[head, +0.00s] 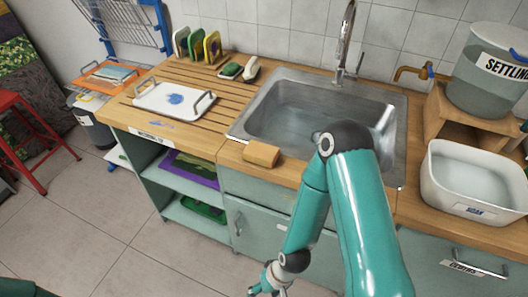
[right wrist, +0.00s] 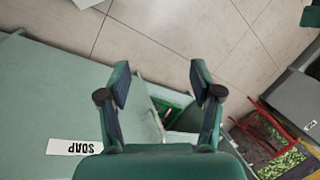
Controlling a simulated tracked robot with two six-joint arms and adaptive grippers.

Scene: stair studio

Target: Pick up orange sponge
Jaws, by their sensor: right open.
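My right gripper (head: 268,285) hangs low in front of the cabinets, below the counter top and well apart from the sponge. In the right wrist view my right gripper (right wrist: 160,88) has its two fingers spread with nothing between them. The sponge does not show in that view.
The steel sink (head: 310,115) is right of the sponge. A white tray (head: 174,103) stands on the slatted drainboard to the left. A white basin (head: 476,180) and a water tank (head: 488,88) stand at the right. A red stool (head: 28,135) is far left.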

